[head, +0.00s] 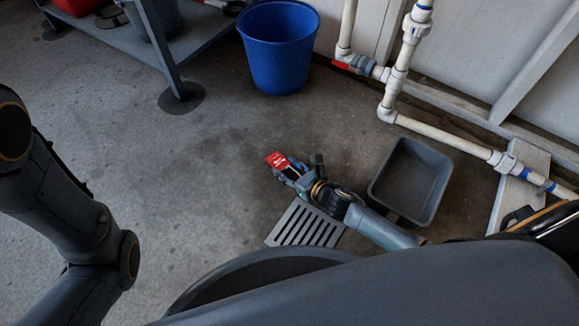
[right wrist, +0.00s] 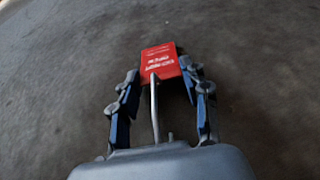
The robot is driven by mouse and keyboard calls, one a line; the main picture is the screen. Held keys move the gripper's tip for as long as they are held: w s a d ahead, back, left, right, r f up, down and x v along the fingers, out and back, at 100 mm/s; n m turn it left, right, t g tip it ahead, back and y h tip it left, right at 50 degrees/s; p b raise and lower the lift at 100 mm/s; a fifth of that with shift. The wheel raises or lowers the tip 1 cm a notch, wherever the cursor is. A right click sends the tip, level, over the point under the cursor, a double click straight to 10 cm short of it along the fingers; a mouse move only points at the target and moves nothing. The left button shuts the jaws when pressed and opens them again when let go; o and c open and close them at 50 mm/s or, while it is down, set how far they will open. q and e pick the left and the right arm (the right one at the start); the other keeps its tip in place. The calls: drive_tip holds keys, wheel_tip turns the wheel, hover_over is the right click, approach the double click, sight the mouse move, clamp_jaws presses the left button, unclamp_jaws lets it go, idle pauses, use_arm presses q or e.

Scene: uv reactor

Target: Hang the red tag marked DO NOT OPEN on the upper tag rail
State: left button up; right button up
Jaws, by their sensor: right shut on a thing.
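The red tag (head: 277,160) with white lettering is at the tip of my right gripper (head: 290,172) in the head view, above the concrete floor. In the right wrist view the tag (right wrist: 160,62) lies between the fingertips of my right gripper (right wrist: 163,76), which is shut on it. Its lettering looks upside down there. A thin pale wire or stem (right wrist: 154,110) runs from the tag back toward the palm. My left arm shows at the left of the head view, but its gripper is out of frame. I cannot see the upper tag rail in either view.
A floor grate (head: 305,226) and a grey bin (head: 411,180) lie beside my right arm. A blue bucket (head: 277,50) stands near the wall. White pipes (head: 440,136) run along the wall at right. A grey shelf (head: 130,45) is at upper left. The floor at left centre is clear.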

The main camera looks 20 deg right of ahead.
drive_tip(key=shift+f, duration=0.2)
drive_tip(key=o, duration=1)
drive_tip(key=shift+f+b, duration=0.1)
drive_tip(key=shift+b, duration=0.25)
drive_tip(key=p+v, duration=0.2)
drive_tip(key=v, duration=0.1)
drive_tip(key=r+p+v, duration=0.1)
drive_tip(key=p+v, duration=0.2)
drive_tip(key=shift+w+d+p, duration=0.15)
drive_tip(key=shift+p, duration=0.15)
drive_tip(key=p+v, duration=0.2)
drive_tip(key=v, duration=0.4)
drive_tip(key=shift+d, duration=0.1)
drive_tip(key=shift+s+d+r+p, duration=0.1)
drive_tip(key=shift+s+d+p, duration=0.1)
drive_tip(key=shift+s+p, duration=0.35)
drive_tip(key=shift+s, duration=0.25)
